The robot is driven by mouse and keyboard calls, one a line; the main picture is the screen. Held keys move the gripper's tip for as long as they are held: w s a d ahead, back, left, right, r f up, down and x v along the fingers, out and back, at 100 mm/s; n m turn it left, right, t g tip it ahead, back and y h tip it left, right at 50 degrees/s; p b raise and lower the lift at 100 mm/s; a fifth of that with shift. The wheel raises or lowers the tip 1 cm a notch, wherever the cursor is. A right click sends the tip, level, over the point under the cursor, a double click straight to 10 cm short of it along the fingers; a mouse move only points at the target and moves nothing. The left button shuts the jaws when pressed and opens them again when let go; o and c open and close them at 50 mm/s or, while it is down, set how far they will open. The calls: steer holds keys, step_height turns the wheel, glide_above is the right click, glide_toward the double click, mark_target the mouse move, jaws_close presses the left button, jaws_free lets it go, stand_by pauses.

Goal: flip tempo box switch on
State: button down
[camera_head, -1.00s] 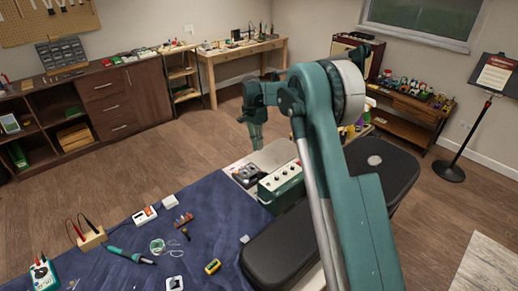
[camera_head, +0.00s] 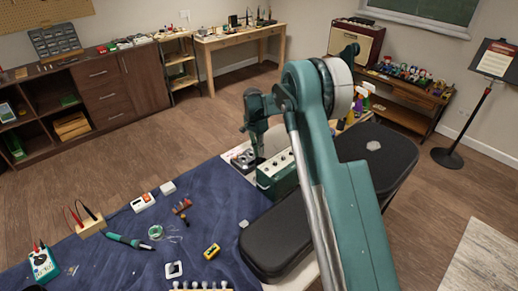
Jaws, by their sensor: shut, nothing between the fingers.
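A green box with a pale top and a row of dark knobs (camera_head: 278,178), which looks like the tempo box, stands at the far end of the blue-covered table. Its switch is too small to make out. My gripper (camera_head: 258,156) is shut and empty, pointing down at the box's left end. The fingertips overlap the box's left edge in the picture; I cannot tell whether they touch it. My arm passes in front of the area to the right of the box.
A grey and dark device (camera_head: 243,159) sits just left of the box. A black case (camera_head: 277,240) lies in front of it. Small tools and parts, including a soldering iron (camera_head: 128,241) and a multimeter (camera_head: 43,265), are spread over the blue cloth (camera_head: 205,195).

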steer(key=shift+f, duration=0.2)
stand_by(0.4)
steer(key=shift+s+d+f, duration=0.2)
steer(key=shift+f, duration=0.05)
steer(key=shift+s+d+f+t+y+b, duration=0.15)
steer(key=shift+s+t+y+b, duration=0.1)
steer(key=shift+t+y+b, duration=0.5)
steer(key=shift+s+d, duration=0.1)
steer(key=shift+s, duration=0.05)
steer(key=shift+w+a+f, duration=0.1)
steer(key=shift+w+a, duration=0.15)
steer(key=shift+w+a+t, duration=0.25)
steer(key=shift+w+a, duration=0.15)
